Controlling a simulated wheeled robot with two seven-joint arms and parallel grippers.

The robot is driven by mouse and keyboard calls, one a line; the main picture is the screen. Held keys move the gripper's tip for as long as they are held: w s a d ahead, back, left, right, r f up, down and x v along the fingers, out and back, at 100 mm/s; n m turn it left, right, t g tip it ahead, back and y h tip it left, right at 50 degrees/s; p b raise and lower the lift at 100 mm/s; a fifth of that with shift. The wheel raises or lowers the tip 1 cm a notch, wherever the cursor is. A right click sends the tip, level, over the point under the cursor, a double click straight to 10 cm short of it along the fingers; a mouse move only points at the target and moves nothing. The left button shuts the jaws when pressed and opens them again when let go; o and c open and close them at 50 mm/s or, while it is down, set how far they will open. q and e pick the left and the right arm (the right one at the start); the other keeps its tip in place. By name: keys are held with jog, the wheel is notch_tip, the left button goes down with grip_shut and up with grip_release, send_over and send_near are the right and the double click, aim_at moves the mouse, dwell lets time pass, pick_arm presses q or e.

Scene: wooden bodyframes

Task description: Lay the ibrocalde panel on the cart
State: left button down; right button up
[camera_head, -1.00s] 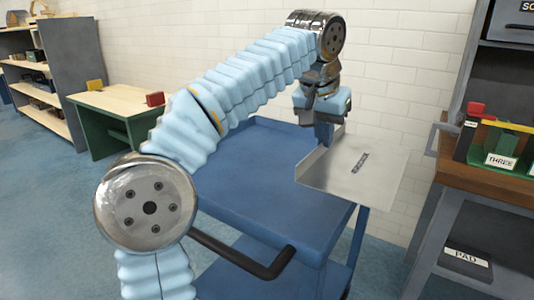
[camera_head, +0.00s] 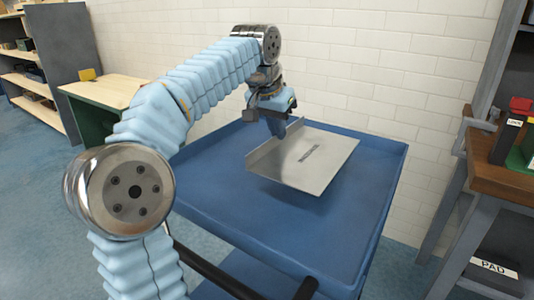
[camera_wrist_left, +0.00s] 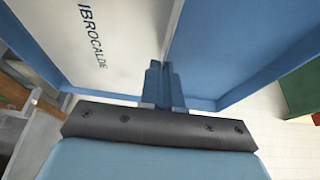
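The ibrocalde panel (camera_head: 310,160) is a thin pale metal sheet with a bent-up flange along its left edge and dark lettering. It is over the tray of the blue cart (camera_head: 345,225), roughly level, with a shadow beneath its near edge; a small gap seems to remain under it. My left gripper (camera_head: 277,130) points down at the flange and is shut on it. In the left wrist view the fingers (camera_wrist_left: 165,82) pinch the panel's edge beside the panel (camera_wrist_left: 105,40), whose IBROCALDE lettering is readable. My right gripper is not in view.
The cart tray has raised rims and looks empty around the panel. A workbench (camera_head: 503,182) with blocks stands at the right, with a bin marked PAD (camera_head: 490,275) below. A green table (camera_head: 105,92) and shelves (camera_head: 50,60) stand at the left. A white brick wall is behind.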

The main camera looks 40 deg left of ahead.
pick_arm(q)
jog(key=shift+s+a+f, duration=0.1)
jog(key=shift+a+f, duration=0.7)
jog(key=shift+f, duration=0.15)
jog(key=f, duration=0.2)
jog(key=a+f+b, duration=0.1)
jog(key=f, duration=0.1)
jog(key=shift+a, duration=0.2)
jog(key=shift+f, duration=0.4)
jog(key=c, duration=1.8)
grip_release()
jog(key=o, duration=0.4)
jog(key=shift+o, duration=0.2)
